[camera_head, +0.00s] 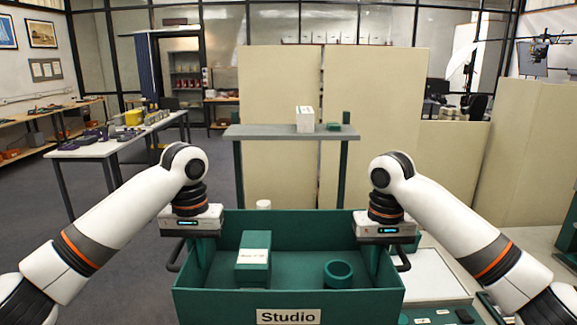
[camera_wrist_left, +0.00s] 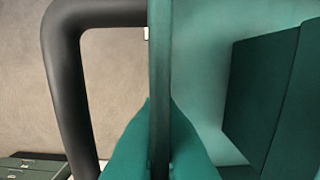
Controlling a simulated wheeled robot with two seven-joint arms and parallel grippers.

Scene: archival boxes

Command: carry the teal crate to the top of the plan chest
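The teal crate (camera_head: 288,302) is in front of me, level and upright, with a "Studio" label on its front wall and a dark handle at each side. A teal box (camera_head: 254,270) with a white label and a teal ring-shaped pot (camera_head: 338,274) are inside it. My left gripper (camera_head: 203,252) is closed over the left wall; in the left wrist view the wall's rim (camera_wrist_left: 160,60) runs between its fingers. My right gripper (camera_head: 382,262) is on the right wall in the same way. A low teal piece with a pale top (camera_head: 425,262), perhaps the plan chest, is partly hidden at right.
A grey-topped stand (camera_head: 275,131) with a white box (camera_head: 305,119) and small teal items is behind the crate. Beige partitions (camera_head: 370,90) close off the back. A long table (camera_head: 110,147) with tools is at left, with open floor before it.

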